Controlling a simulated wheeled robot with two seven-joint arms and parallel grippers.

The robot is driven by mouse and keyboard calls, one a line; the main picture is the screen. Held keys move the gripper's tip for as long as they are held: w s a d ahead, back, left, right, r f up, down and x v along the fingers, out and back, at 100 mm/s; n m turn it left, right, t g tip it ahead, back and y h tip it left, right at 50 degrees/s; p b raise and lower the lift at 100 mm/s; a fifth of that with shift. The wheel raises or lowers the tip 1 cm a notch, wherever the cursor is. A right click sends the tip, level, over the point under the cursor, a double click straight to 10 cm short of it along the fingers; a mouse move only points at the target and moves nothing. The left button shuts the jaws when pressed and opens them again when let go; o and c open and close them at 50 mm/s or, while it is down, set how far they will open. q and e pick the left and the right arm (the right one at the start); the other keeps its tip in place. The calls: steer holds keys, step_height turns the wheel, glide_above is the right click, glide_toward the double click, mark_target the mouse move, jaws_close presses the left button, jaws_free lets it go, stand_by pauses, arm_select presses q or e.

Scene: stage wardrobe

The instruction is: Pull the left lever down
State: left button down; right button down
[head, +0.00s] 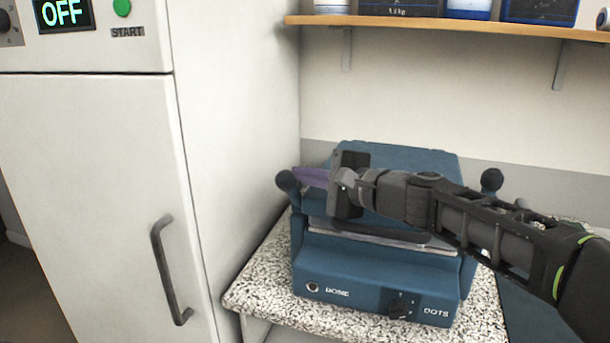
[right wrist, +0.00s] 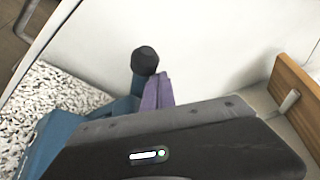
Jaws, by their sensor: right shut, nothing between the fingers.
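The left lever (head: 288,182) is a dark-knobbed stick at the left side of a blue machine (head: 375,272) on a speckled counter. It stands up with its knob at the top, and the knob also shows in the right wrist view (right wrist: 145,61). My right gripper (head: 300,178) reaches across the machine from the right. Its purple fingers are shut and empty, with their tips close beside the lever knob. I cannot tell whether they touch it. The right lever (head: 491,180) stands up on the machine's other side, partly behind my arm. My left gripper is out of view.
A tall white cabinet (head: 232,150) with a handle (head: 168,270) stands close to the left of the machine. A wooden shelf (head: 440,26) with containers hangs above on the wall. The speckled counter (head: 258,290) has a little bare room left of the machine.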

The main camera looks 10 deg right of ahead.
steer(key=shift+v, duration=3.9)
